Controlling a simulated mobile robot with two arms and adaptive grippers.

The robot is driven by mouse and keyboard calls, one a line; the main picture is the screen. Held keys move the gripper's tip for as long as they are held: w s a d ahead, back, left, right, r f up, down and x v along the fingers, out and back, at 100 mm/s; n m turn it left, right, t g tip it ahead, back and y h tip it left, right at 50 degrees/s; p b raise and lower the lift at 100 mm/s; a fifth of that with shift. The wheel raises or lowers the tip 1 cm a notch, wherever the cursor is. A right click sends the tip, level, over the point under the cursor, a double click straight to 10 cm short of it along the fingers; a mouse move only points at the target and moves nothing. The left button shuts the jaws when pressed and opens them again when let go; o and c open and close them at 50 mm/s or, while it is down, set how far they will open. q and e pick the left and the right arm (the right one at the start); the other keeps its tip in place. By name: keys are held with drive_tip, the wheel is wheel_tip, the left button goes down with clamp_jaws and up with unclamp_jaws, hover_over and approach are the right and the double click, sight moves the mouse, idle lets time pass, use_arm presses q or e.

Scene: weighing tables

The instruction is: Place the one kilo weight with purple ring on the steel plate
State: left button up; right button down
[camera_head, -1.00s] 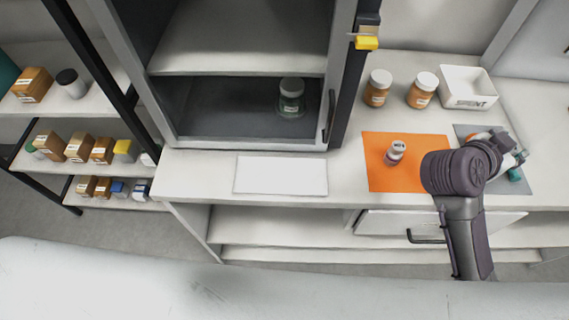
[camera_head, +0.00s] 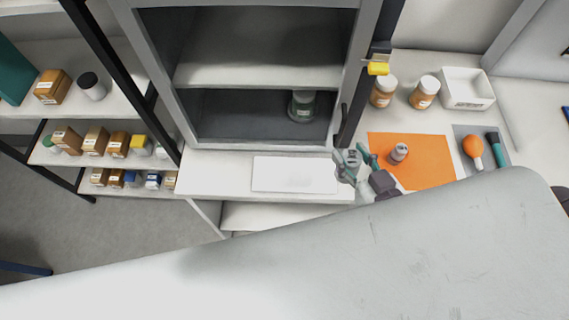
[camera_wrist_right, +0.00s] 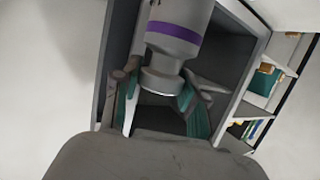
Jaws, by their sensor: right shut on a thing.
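The weight with the purple ring (camera_wrist_right: 178,38) is metallic grey and fills the upper middle of the right wrist view, its top cut off by the frame. My right gripper (camera_head: 358,160) is shut on its narrower neck, with a teal-padded finger on each side. A grey flat sheet (camera_head: 464,132) lies at the right. I cannot tell from the finish which is steel. My left gripper is not in view.
Another small weight (camera_head: 398,153) stands on the orange mat (camera_head: 425,175). An orange bulb (camera_head: 472,146) and a teal-handled tool (camera_head: 496,148) lie on the grey sheet. Two brown jars and a white tray (camera_head: 466,88) stand behind. The cabinet (camera_head: 183,90) rises behind the clear pale plate.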

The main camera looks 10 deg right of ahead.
drive_tip(key=shift+s+a+r+y, duration=0.1)
drive_tip(key=shift+s+a+y, duration=0.05)
drive_tip(key=shift+a+y, duration=0.2)
drive_tip(key=shift+w+a+f+b, duration=0.15)
drive_tip(key=shift+w+f+b, duration=0.1)
drive_tip(key=shift+b, duration=0.1)
drive_tip(key=shift+w+a+f+b, duration=0.9)
drive_tip(key=shift+w+a+f, duration=0.4)
drive_tip(key=shift+f, duration=0.45)
drive_tip(key=shift+w+a+f+b, duration=0.9)
drive_tip(key=shift+w+a+f, duration=0.45)
drive_tip(key=shift+f, duration=0.35)
drive_tip(key=shift+w+a+f+b, duration=0.9)
drive_tip(key=shift+w+a+f, duration=0.4)
drive_tip(key=shift+f, duration=0.45)
drive_tip(key=shift+s, duration=0.1)
drive_tip(key=c, duration=1.1)
unclamp_jaws()
drive_tip(key=shift+f, duration=0.3)
drive_tip(key=o, duration=0.5)
drive_tip(key=shift+s+a, duration=0.1)
drive_tip(key=shift+c, duration=0.2)
